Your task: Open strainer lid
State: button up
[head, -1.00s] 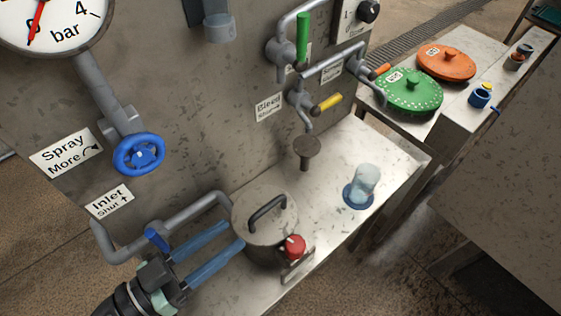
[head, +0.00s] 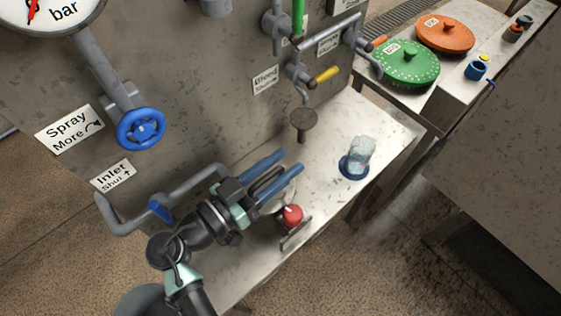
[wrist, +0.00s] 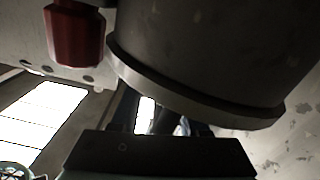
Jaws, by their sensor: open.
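The strainer is a round grey pot with a bar handle on its lid, at the front of the metal bench. My gripper (head: 290,162) is over it in the head view, with its two blue fingers apart. The lid (head: 284,196) is mostly hidden beneath my gripper; a pale part of it shows beside the right finger. A dark bar, apparently the lid handle (head: 267,181), shows between the fingers; I cannot tell whether they touch it. In the wrist view a large dark round body with a paler rim (wrist: 200,96), apparently the strainer, fills the top, close to my fingers.
A red knob (head: 291,215) stands close beside the strainer. A brown funnel (head: 303,121) and a clear cup (head: 359,155) are farther along the bench. A grey pipe with a blue lever (head: 160,209) lies left of my gripper. A blue handwheel (head: 141,128) is on the wall.

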grip_shut()
dwell(1.4)
